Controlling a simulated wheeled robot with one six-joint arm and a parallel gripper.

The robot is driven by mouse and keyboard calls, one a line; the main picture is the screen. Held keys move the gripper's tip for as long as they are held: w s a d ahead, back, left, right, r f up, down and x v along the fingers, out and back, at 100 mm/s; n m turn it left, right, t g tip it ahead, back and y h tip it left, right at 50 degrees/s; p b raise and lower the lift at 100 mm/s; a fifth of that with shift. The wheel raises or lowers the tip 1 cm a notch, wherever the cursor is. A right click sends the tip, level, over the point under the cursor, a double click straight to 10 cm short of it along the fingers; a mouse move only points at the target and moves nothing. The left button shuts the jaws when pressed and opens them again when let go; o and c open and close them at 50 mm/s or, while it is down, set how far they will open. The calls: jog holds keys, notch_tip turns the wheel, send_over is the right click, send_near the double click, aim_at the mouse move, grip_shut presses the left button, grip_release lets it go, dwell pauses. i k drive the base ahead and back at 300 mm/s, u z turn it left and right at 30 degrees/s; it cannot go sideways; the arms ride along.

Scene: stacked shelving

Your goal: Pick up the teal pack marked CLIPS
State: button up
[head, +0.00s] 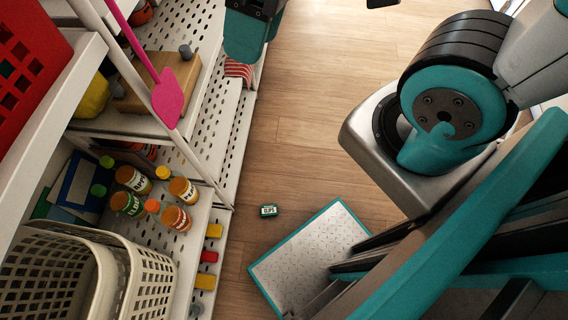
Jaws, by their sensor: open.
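A small teal pack (268,211) with a white label lies on the wooden floor, just right of the shelving's lower edge. Its lettering is too small to read surely. It is left of the grey-and-teal plate of my base and apart from it. Part of my arm, dark and teal, shows at the top edge over the shelf side, far from the pack. No gripper fingers can be made out in this view.
White perforated shelving (205,135) fills the left. The floor (310,120) above the pack is clear.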

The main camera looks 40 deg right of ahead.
aim_at(266, 211)
jog(key=z, duration=0.1)
jog(key=k, duration=1)
jog(key=u, duration=0.85)
jog(key=i, duration=0.8)
jog(key=z, duration=1.05)
